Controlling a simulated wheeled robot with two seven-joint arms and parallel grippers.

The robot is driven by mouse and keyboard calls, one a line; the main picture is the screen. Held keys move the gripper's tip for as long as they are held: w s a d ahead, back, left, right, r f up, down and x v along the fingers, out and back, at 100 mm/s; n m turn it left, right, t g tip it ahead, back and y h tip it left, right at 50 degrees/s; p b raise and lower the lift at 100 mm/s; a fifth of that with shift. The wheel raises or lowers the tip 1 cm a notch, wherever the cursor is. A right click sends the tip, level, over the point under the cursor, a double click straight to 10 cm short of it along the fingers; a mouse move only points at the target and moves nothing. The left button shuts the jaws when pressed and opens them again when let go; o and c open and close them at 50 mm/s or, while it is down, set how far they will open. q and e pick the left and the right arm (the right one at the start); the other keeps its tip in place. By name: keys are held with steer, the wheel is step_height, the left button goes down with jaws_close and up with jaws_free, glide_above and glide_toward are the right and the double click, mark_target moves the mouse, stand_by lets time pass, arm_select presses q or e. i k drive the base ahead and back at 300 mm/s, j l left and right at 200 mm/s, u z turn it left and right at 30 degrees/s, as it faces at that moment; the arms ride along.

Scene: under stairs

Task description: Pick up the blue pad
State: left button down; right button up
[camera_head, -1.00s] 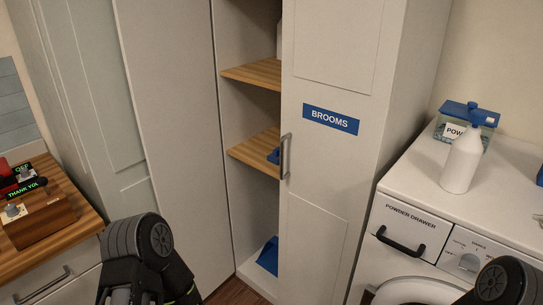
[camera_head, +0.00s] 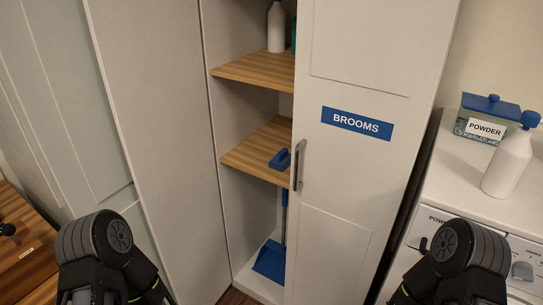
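The blue pad (camera_head: 280,159) appears to be the small blue object on the middle wooden shelf (camera_head: 258,150) of the open cupboard. It lies near the shelf's front edge, close beside the handle of the BROOMS door. Dark parts of both my arms show at the lower left and lower right, well in front of the cupboard. The fingers of my left and right grippers are not in view.
The BROOMS door (camera_head: 355,180) stands at the right of the opening, with a metal handle (camera_head: 299,165). A blue dustpan (camera_head: 271,260) stands at the cupboard bottom. A white bottle (camera_head: 276,28) is on the upper shelf. A washing machine with a powder box (camera_head: 489,119) is at right.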

mark_target(282, 161)
steer(key=z, duration=1.65)
steer(key=j, duration=0.8)
steer(key=k+j, duration=0.15)
steer(key=j, duration=0.7)
